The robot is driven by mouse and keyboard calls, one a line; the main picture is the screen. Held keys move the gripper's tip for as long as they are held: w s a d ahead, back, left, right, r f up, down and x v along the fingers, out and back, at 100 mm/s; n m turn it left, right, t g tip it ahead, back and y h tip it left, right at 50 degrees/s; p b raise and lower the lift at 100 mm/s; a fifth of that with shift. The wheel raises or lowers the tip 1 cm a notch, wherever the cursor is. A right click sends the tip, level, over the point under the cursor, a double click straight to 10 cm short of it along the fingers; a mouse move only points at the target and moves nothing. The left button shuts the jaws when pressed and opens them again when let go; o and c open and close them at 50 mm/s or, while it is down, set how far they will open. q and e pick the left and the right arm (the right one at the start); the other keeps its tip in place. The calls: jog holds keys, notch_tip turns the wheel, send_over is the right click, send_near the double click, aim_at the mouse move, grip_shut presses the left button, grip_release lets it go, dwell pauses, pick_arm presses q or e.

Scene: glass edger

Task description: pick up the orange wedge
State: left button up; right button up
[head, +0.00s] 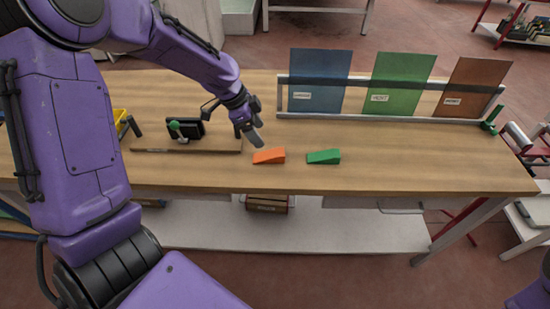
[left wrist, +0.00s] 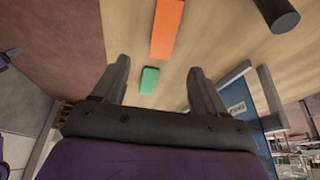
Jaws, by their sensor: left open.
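The orange wedge (head: 269,156) lies on the wooden bench top near its front edge, just left of a green wedge (head: 323,157). My left gripper (head: 256,138) is above and slightly behind the orange wedge in the head view, pointing down, with no contact that I can make out. In the left wrist view the orange wedge (left wrist: 167,28) lies beyond the open, empty fingers (left wrist: 160,82), and the green wedge (left wrist: 149,81) shows between them.
A rack (head: 390,117) with blue, green and brown panels stands at the back right of the bench (head: 420,160). A wooden board (head: 200,150) with a black device and green knob (head: 174,125) is left of my gripper. The bench right of the green wedge is clear.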

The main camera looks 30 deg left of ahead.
pick_arm(q)
send_over(272, 154)
jog(key=s+a, duration=0.1)
jog(key=a, duration=0.1)
jog(key=f, duration=0.4)
jog(key=shift+s+a+f+p, duration=0.1)
jog(key=shift+s+f+p, duration=0.15)
jog(key=shift+p, duration=0.1)
jog(key=p+x, duration=0.1)
jog(key=x, duration=0.4)
jog(key=shift+f+p, duration=0.25)
jog(key=shift+p, duration=0.05)
jog(key=shift+w+f, duration=0.15)
jog(key=c, duration=1.2)
